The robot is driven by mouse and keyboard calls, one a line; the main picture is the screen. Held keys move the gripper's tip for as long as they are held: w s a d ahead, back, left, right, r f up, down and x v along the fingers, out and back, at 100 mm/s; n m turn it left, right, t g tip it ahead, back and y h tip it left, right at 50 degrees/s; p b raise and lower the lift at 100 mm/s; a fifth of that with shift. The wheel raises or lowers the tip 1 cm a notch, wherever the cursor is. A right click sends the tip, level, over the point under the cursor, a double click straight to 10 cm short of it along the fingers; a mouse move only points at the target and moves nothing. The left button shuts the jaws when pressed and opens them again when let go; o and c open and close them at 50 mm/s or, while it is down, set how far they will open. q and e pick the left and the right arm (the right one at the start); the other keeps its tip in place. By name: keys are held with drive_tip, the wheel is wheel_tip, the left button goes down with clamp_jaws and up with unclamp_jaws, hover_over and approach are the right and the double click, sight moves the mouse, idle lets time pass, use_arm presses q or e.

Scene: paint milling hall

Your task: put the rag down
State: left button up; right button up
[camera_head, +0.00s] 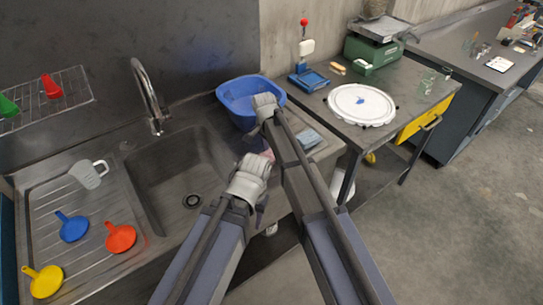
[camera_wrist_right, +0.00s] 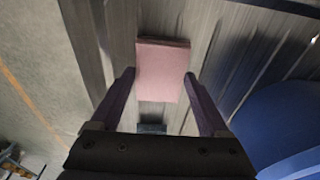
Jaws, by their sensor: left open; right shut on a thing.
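The rag is a folded pink piece (camera_wrist_right: 163,70) between the two fingers of my right gripper (camera_wrist_right: 158,76), which is shut on it. In the head view a small bit of the pink rag (camera_head: 267,155) shows between my two arms. The right gripper's wrist is beside the blue basin, and its fingers are hidden by the arm there. I cannot tell whether the rag touches the steel counter below. My left gripper (camera_head: 250,182) is open and empty, near the sink's right front edge. Its fingertips are mostly hidden.
A blue basin (camera_head: 236,91) stands right of the sink (camera_head: 165,175). A grey-blue folded cloth (camera_head: 309,138) lies near the counter's right end. Coloured funnels (camera_head: 121,238) and a jug (camera_head: 88,174) are on the drainboard. A table with a white lid (camera_head: 361,104) stands right.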

sight(269, 158)
drive_tip(key=o, duration=1.1)
drive_tip(key=shift+c, duration=0.2)
drive_tip(key=shift+f, duration=0.15)
drive_tip(key=r+p, duration=0.2)
drive_tip(key=s+r+p, duration=0.1)
drive_tip(key=r+p, duration=0.2)
drive_tip(key=a+r+p, duration=0.1)
drive_tip(key=r+p, duration=0.1)
drive_tip(key=shift+s+r, duration=0.15)
drive_tip(key=shift+r, duration=0.25)
